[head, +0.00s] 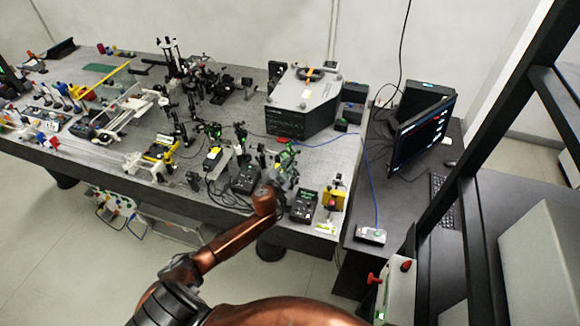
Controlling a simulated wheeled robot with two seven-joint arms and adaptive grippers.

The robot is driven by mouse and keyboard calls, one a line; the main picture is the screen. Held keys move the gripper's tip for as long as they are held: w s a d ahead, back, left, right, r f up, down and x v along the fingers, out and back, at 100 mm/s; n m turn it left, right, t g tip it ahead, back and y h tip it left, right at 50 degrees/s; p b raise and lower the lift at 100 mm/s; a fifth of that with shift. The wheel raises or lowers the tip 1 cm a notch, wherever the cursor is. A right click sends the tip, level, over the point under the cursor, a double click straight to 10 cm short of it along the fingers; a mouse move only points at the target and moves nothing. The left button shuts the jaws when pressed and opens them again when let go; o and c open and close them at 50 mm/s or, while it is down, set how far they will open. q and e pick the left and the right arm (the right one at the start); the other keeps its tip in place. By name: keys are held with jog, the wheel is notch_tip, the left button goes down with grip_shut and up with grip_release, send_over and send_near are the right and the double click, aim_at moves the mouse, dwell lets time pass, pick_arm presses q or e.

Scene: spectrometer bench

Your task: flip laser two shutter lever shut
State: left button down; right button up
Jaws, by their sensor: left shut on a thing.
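My left gripper (284,178) is at the front edge of the optical bench, at the end of my copper arm. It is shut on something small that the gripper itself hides. I cannot make out the shutter lever or which way it points. Small green-lit optics (287,158) stand just behind the gripper. A black controller box (244,179) with a lit display is left of it, and a second one (304,206) is close on its right. My right gripper is not in view.
A yellow device (333,198) stands at the bench's front right corner. A large grey instrument (303,105) is behind. Mounted optics and cables crowd the bench (120,165) to the left. A desk with a monitor (422,132) and a black frame (466,205) are on the right.

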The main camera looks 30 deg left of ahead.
pick_arm(q)
jog(key=n, duration=0.1)
jog(key=a+n+h, duration=0.1)
jog(key=shift+s+a+r+n, duration=0.15)
jog(key=shift+r+n, duration=0.15)
jog(key=shift+s+a+n+t+h+p, duration=0.2)
jog(key=shift+a+n+t+h+p, duration=0.4)
jog(key=shift+n, duration=0.8)
jog(key=shift+a, duration=0.2)
jog(key=c, duration=2)
grip_release()
